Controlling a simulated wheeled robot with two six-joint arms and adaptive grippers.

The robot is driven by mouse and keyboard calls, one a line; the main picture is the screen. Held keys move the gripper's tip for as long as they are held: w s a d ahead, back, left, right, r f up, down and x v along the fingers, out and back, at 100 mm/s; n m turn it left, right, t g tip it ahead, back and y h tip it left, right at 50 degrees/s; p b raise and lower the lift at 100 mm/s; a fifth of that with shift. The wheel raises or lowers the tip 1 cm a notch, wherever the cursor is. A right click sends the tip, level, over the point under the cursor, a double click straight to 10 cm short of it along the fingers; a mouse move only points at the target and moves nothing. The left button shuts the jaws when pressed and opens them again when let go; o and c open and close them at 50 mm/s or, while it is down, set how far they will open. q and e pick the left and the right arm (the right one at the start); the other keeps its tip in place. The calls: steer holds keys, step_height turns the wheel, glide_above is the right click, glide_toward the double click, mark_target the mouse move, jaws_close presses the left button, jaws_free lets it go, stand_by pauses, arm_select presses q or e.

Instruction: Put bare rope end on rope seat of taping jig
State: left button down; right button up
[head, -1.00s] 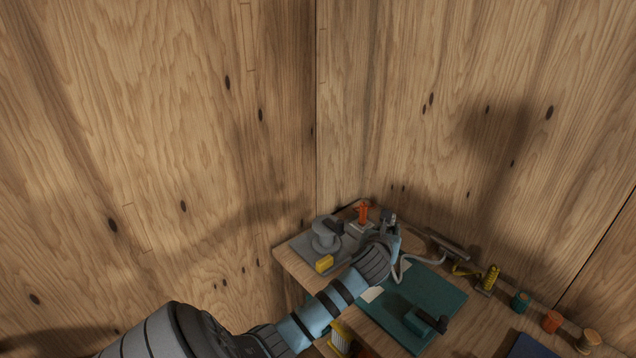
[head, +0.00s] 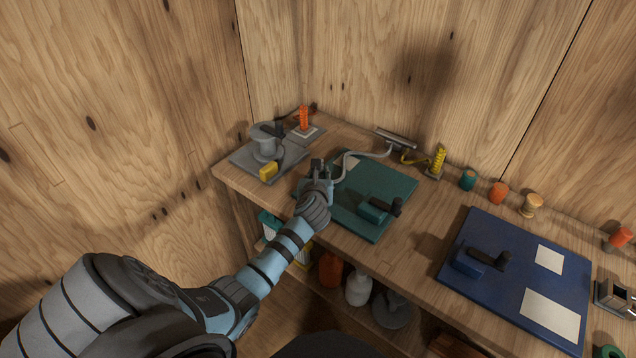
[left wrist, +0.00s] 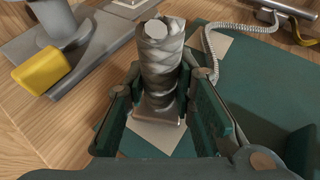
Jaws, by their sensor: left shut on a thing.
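My left gripper (head: 318,172) is shut on a grey, twisted rope-like stub with a pale flat top, which I take to be the bare rope end (left wrist: 161,62). In the left wrist view it stands up between the dark green fingers (left wrist: 168,100). In the head view the gripper hangs over the left part of a teal board (head: 385,177), and the stub is too small to make out. A grey plate (head: 243,163) with a grey spool-like holder (head: 264,142) and a yellow block (head: 269,171), possibly the taping jig, lies left of the gripper. I cannot pick out its rope seat. My right gripper is out of view.
An orange twisted post (head: 304,118) and a yellow one (head: 439,158) stand at the back. A coiled grey cord (head: 362,154) crosses behind the gripper. A clamp (head: 378,208) sits on the teal board, and a blue board (head: 510,283) lies right. Wooden walls close off the back.

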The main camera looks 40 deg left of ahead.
arm_select(q)
steer(key=shift+f, duration=0.25)
steer(key=shift+f, duration=0.15)
steer(key=c, duration=1.4)
jaws_free()
steer(key=shift+o, duration=0.2)
steer(key=shift+r, duration=0.2)
steer(key=p+v, duration=0.5)
steer(key=v, duration=0.7)
steer(key=shift+a, duration=0.1)
